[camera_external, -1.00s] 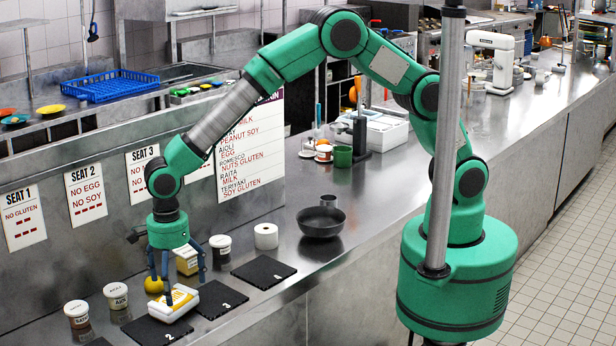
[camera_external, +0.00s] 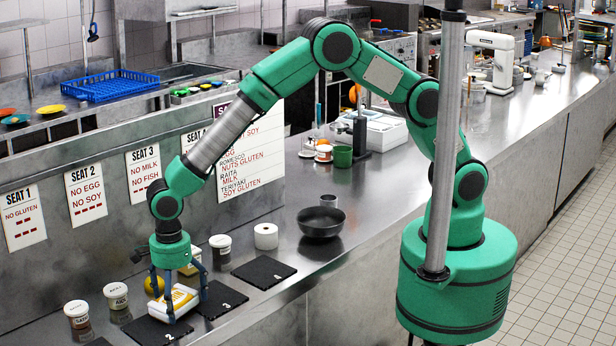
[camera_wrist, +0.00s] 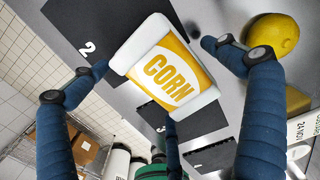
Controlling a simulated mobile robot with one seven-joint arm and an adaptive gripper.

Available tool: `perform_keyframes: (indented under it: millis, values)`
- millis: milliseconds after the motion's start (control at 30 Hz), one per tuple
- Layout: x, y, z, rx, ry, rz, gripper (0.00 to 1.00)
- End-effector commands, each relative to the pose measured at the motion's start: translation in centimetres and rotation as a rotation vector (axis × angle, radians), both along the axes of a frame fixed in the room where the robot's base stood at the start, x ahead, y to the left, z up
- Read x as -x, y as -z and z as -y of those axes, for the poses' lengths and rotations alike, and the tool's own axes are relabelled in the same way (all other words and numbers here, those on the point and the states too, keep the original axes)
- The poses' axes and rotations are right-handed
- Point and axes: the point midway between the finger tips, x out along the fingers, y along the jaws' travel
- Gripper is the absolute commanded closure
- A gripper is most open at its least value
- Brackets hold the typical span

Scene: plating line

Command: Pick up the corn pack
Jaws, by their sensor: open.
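The corn pack (camera_external: 182,300) is white and yellow. It lies label up at the edge of the black mat marked 2 (camera_external: 150,332). In the wrist view the pack (camera_wrist: 150,52) shows its CORN label, tilted in the picture, with mat 2 (camera_wrist: 70,22) beyond it. My gripper (camera_external: 182,294) points down over the pack with its blue fingers spread around it. In the wrist view the fingers of my gripper (camera_wrist: 160,82) stand around the pack, and none is clearly closed on it. Whether any finger touches it I cannot tell.
A yellow round fruit (camera_wrist: 272,38) is close beside one finger. Another pack (camera_external: 194,256) and a white-lidded jar (camera_external: 220,246) stand behind the gripper. Two lidded jars (camera_external: 77,316) (camera_external: 116,296) stand left. Mat 3 (camera_external: 224,299) and mat 4 (camera_external: 263,272) look bare.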

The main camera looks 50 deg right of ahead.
Motion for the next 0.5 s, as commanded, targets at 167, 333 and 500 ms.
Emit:
perform_keyframes:
  millis: [167,333,500]
  values:
    - [0.0,-0.01,0.0,0.0,0.0,0.0,0.0]
    - [0.0,-0.01,0.0,0.0,0.0,0.0,0.28]
    - [-0.02,-0.06,-0.03,-0.001,0.0,0.001,0.55]
